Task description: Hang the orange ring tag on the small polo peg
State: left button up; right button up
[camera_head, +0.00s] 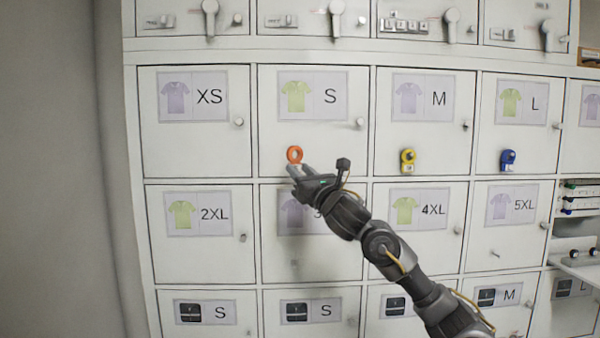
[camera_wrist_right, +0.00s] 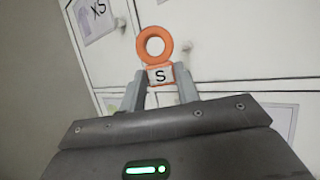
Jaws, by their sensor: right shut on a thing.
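The orange ring tag (camera_head: 294,155) is in front of the lower part of the small polo locker door, the one marked S with a green shirt picture (camera_head: 296,96). My right gripper (camera_head: 294,171) is shut on the tag's lower part. In the right wrist view the orange ring (camera_wrist_right: 154,45) stands upright above my fingertips (camera_wrist_right: 160,88), with its S label facing the camera. I cannot tell whether the ring touches the door. My left gripper is not in view.
A yellow tag (camera_head: 408,161) hangs on the M door and a blue tag (camera_head: 508,160) on the L door. Round knobs, such as the S door's knob (camera_head: 359,122), stick out. A shelf unit (camera_head: 578,230) stands open at the right.

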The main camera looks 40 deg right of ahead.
jog(key=shift+w, duration=0.1)
jog(key=shift+w+d+f+p, duration=0.1)
jog(key=shift+w+d+p, duration=0.25)
jog(key=shift+w+d, duration=0.55)
jog(key=shift+w+d+f+p, duration=0.1)
jog(key=shift+w+d+p, duration=0.4)
jog(key=shift+w, duration=0.6)
jog(key=shift+w+d, duration=0.2)
jog(key=shift+d, duration=0.1)
jog(key=shift+c, duration=0.3)
jog(key=shift+d+r, duration=0.15)
jog(key=shift+r, duration=0.1)
jog(key=shift+c, duration=0.5)
jog(key=shift+w+d+p, duration=0.25)
jog(key=shift+w+p, duration=0.1)
jog(key=shift+p, duration=0.05)
grip_shut()
jog(key=shift+w+d+f, duration=0.1)
jog(key=shift+w+d, duration=0.1)
jog(key=shift+w, duration=0.05)
jog(key=shift+w+d+f+b, duration=0.1)
jog(key=shift+w+b, duration=0.05)
jog(key=shift+b, duration=0.15)
jog(key=shift+w+d+f, duration=0.15)
jog(key=shift+w+f, duration=0.1)
